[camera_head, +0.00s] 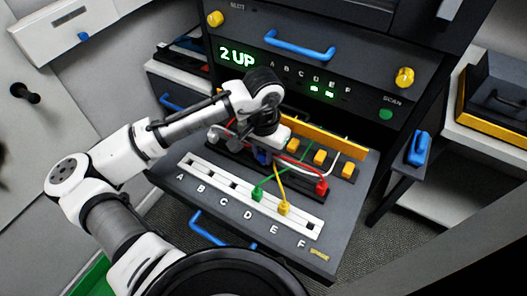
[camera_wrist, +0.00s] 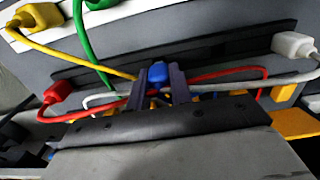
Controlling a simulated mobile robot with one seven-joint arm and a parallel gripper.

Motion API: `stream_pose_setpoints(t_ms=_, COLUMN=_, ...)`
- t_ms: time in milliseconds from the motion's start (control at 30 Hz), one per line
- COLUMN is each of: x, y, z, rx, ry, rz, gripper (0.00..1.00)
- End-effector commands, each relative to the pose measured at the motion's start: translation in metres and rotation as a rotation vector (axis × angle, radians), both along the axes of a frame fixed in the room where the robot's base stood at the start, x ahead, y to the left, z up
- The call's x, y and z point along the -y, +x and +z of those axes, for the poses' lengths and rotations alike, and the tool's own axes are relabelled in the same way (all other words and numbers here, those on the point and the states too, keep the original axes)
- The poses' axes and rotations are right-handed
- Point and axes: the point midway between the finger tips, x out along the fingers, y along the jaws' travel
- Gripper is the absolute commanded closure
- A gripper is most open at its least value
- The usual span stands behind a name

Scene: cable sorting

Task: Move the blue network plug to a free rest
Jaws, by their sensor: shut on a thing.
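My gripper (camera_head: 262,147) is over the dark strip at the back of the pulled-out shelf, shut on the blue network plug (camera_wrist: 157,72). The plug sits between the two fingers in the wrist view, and a bit of its blue (camera_head: 262,157) shows under the gripper in the head view. I cannot tell whether it touches the strip. The dark rest strip (camera_wrist: 215,62) runs behind the white lettered port strip (camera_head: 209,180). A red plug (camera_head: 321,187) is at the rest strip's right end, and a white plug (camera_wrist: 295,45) at its other end.
A green plug (camera_head: 257,195) sits at port D and a yellow plug (camera_head: 283,209) at port E. Their cables, with red and white ones, cross near my gripper. Yellow blocks (camera_head: 320,157) stand behind. The panel display (camera_head: 237,57) reads "2 UP".

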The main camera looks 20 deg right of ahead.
Motion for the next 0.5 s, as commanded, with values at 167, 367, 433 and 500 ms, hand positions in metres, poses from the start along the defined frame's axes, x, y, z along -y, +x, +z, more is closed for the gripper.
stream_pose_setpoints(t_ms=167, x=-0.0001, y=0.0001, z=0.0001, rx=0.0, ry=0.0, rz=0.0, gripper=1.0)
stream_pose_setpoints(t_ms=367, x=0.0, y=0.0, z=-0.0016, rx=0.0, ry=0.0, rz=0.0, gripper=1.0)
stream_pose_setpoints(t_ms=433, x=0.0, y=0.0, z=-0.0029, rx=0.0, ry=0.0, rz=0.0, gripper=1.0)
stream_pose_setpoints(t_ms=500, x=-0.0001, y=0.0001, z=-0.0043, rx=0.0, ry=0.0, rz=0.0, gripper=1.0)
